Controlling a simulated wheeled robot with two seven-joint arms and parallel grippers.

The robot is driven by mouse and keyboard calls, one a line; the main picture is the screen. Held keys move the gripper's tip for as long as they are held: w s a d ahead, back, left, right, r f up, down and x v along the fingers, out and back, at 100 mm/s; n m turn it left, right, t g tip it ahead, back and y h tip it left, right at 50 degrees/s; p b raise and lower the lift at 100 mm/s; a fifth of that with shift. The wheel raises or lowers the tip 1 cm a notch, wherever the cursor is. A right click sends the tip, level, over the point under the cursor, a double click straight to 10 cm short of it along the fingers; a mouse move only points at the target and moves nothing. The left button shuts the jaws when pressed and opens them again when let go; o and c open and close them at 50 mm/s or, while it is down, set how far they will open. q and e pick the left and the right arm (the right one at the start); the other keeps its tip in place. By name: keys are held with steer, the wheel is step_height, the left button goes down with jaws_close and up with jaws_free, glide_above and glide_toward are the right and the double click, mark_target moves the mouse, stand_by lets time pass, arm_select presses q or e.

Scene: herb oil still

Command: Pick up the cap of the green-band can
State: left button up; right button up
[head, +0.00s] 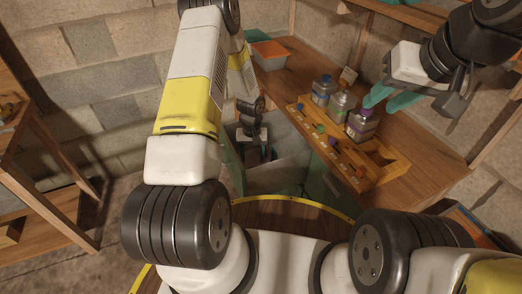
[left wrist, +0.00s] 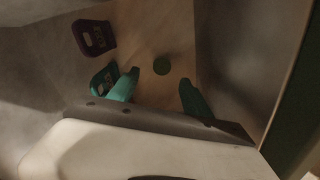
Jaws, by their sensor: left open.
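In the head view my left gripper (head: 255,150) reaches down into a grey-walled space, and the cap cannot be made out there. My right gripper (head: 388,98) has its teal fingers apart, above and right of a purple-banded bottle (head: 362,124). A bottle with a greenish band (head: 340,107) stands beside that one; whether it is the green-band can is unclear.
Grey walls close in on both sides. A wooden rack (head: 385,172) with small coloured pieces stands on the bench, behind it a blue-banded bottle (head: 322,91) and an orange-rimmed bin (head: 270,54).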

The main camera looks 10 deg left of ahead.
arm_select(q)
steer(key=f, duration=0.6)
steer(key=shift+a+f, duration=0.25)
steer(key=shift+f, duration=0.15)
jaws_close()
